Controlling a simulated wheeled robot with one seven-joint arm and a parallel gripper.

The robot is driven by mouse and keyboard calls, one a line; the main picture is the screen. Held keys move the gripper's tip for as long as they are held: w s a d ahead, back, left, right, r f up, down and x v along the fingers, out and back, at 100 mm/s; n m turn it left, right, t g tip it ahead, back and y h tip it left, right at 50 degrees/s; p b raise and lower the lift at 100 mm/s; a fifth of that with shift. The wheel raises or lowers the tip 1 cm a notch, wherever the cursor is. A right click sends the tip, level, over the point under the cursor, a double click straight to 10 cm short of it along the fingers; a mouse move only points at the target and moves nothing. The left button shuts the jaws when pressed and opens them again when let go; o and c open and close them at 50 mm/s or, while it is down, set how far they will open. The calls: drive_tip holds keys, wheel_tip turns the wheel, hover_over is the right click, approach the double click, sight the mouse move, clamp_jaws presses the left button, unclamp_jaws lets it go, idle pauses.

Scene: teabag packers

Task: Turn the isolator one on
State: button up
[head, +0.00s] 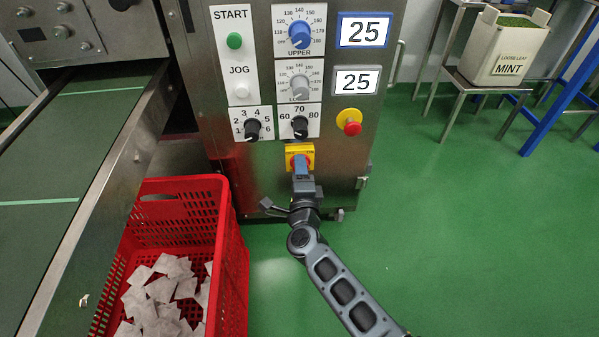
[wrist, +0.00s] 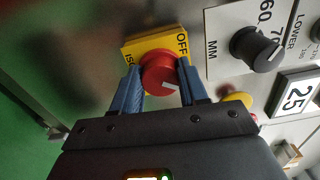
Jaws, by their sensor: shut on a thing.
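The isolator is a red round knob (wrist: 160,66) on a yellow plate (wrist: 146,48), with "OFF" lettering on the plate in the wrist view. A white mark shows on the knob's near face. In the head view the yellow plate (head: 308,148) is low on the steel machine panel, and the knob is mostly hidden behind my gripper. My gripper (head: 302,163) reaches up to it from below. In the wrist view my blue fingers (wrist: 159,84) are on either side of the knob, shut on it.
Other dials, including a black selector (head: 300,126), sit above the isolator. A yellow-backed red button (head: 350,122) is up and to the right. A red crate (head: 233,255) of teabags stands at left, beside a conveyor (head: 90,215). Green floor (head: 470,230) is clear at right.

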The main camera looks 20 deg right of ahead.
drive_tip(key=shift+m, duration=1.1)
drive_tip(key=o, duration=1.1)
drive_tip(key=shift+c, duration=0.2)
drive_tip(key=shift+s, duration=0.15)
drive_tip(key=p+v, duration=0.2)
drive_tip(key=v, duration=0.5)
drive_tip(key=shift+s, duration=0.25)
